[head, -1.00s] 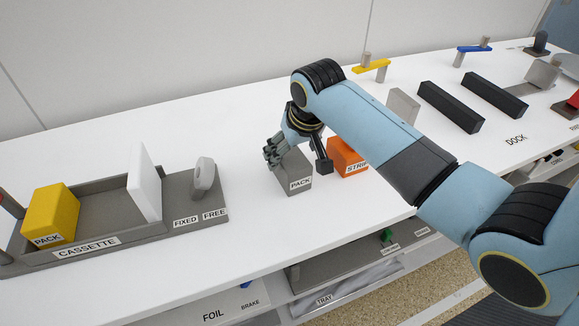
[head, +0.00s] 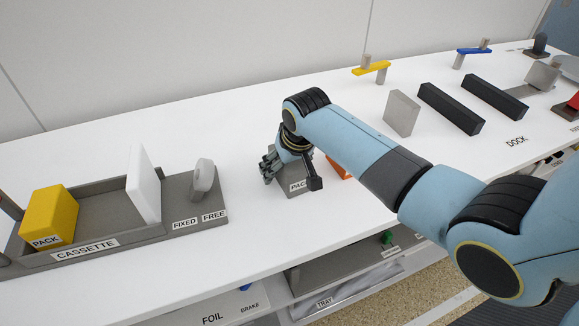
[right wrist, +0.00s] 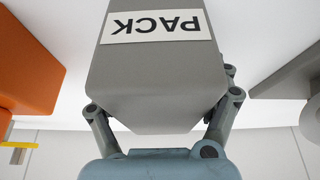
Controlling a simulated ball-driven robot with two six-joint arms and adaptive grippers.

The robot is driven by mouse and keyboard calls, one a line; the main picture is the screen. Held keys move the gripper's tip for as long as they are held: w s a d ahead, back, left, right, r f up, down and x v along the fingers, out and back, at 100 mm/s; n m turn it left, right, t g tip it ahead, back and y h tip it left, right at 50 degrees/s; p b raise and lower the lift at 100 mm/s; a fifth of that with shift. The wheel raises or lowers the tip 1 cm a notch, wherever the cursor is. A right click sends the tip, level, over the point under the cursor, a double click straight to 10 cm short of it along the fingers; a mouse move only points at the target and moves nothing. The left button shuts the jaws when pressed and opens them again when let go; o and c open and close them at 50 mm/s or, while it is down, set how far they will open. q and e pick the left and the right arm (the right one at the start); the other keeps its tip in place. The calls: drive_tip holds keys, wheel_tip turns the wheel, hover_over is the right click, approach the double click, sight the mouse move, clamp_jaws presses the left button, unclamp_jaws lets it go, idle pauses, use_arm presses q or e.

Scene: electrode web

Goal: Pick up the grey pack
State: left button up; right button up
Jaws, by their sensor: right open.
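The grey pack (head: 293,182) stands on the white table near the middle of the head view, with a "PACK" label on its front. My right gripper (head: 287,174) is lowered over it, one finger on its left side and one at its right. The gripper is open. In the right wrist view the grey pack (right wrist: 160,75) fills the middle, between the two fingers (right wrist: 160,120); I cannot tell whether they touch it. Its top and far side are partly hidden in the head view. My left gripper is not in view.
An orange block (head: 340,168) stands close right of the pack, mostly hidden by my arm; it also shows in the wrist view (right wrist: 25,70). The cassette tray (head: 105,244) with a yellow pack (head: 50,215) lies left. A grey block (head: 402,113) and black bars (head: 450,107) stand right.

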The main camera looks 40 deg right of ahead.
drive_tip(key=shift+s+f, duration=0.1)
drive_tip(key=c, duration=1.5)
